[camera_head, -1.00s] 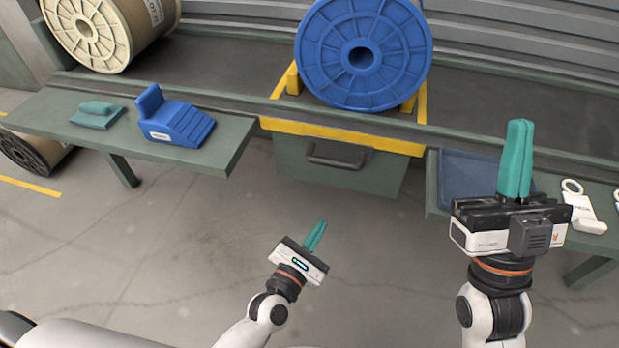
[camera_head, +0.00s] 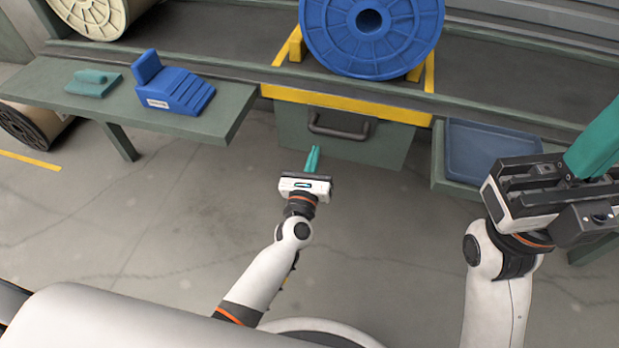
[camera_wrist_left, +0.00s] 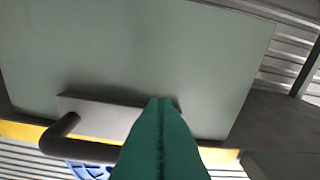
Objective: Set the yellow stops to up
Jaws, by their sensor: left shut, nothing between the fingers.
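Two yellow stops show in the head view, one (camera_head: 296,45) at the left of the blue spool (camera_head: 345,38) and one (camera_head: 416,73) at its right, mostly behind it. Both stick up; their exact setting is hard to tell. My left gripper (camera_head: 313,152) is shut and empty, in front of the green drawer (camera_head: 365,142) under the spool and below its dark handle (camera_head: 338,131). In the left wrist view, its teal fingers (camera_wrist_left: 158,102) are together before the drawer front and handle (camera_wrist_left: 60,135). My right gripper (camera_head: 608,125) has its teal fingers together, tips cut off at the right edge.
A left shelf (camera_head: 85,107) holds a blue stepped block (camera_head: 180,93) and a teal tool (camera_head: 94,83). A blue tray (camera_head: 485,150) lies on the right shelf, close to my right gripper. A cream spool (camera_head: 95,15) stands at back left. The floor between the shelves is clear.

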